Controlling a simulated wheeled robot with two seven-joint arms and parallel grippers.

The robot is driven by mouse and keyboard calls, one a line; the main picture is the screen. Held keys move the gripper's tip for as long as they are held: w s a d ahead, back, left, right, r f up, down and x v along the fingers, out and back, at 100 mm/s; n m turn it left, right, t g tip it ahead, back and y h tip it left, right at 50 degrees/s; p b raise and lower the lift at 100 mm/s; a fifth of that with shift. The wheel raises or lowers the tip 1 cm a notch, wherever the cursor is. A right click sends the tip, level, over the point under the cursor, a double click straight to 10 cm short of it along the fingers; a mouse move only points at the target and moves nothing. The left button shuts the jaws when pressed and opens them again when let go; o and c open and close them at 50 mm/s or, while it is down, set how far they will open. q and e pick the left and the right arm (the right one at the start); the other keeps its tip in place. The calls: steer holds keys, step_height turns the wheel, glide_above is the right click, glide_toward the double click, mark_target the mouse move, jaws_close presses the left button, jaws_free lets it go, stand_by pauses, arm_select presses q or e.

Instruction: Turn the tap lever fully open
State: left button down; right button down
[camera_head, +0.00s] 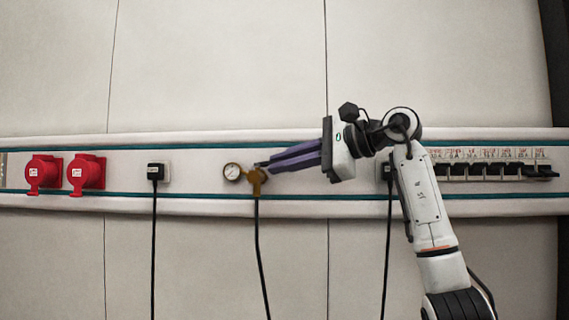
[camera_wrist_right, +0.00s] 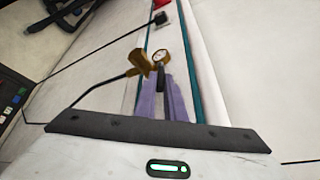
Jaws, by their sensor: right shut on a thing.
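The brass tap (camera_head: 256,180) is on the wall rail, with a round pressure gauge (camera_head: 232,171) at its left and a black hose running down from it. My right gripper (camera_head: 268,166) reaches in from the right with its purple fingers at the tap, shut on the tap lever, which the fingers mostly hide. In the right wrist view the brass tap (camera_wrist_right: 141,63) and the gauge (camera_wrist_right: 158,58) sit just beyond the fingertips (camera_wrist_right: 162,80). A dark strip shows between the fingers; the lever's exact angle cannot be told. My left gripper is not in view.
Two red sockets (camera_head: 87,173) and a black plug (camera_head: 155,172) with a hanging cable are left of the tap. Another black plug (camera_head: 387,171) and a row of black switches (camera_head: 490,170) are at the right. The wall above the rail is clear.

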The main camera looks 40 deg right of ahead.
steer(key=shift+s+a+m+h, duration=0.1)
steer(key=shift+a+m+h, duration=0.4)
steer(key=shift+m+h, duration=0.7)
steer(key=shift+s+a+m+h, duration=0.1)
steer(key=shift+a+m+h, duration=0.55)
steer(key=shift+h, duration=0.8)
steer(key=shift+s+a+m+h, duration=0.1)
steer(key=shift+a+m+h, duration=0.2)
steer(key=shift+m+h, duration=0.95)
steer(key=c, duration=1.8)
jaws_free()
steer(key=shift+c, duration=0.2)
steer(key=shift+f, duration=0.1)
steer(key=shift+a, duration=0.1)
steer(key=shift+s, duration=0.15)
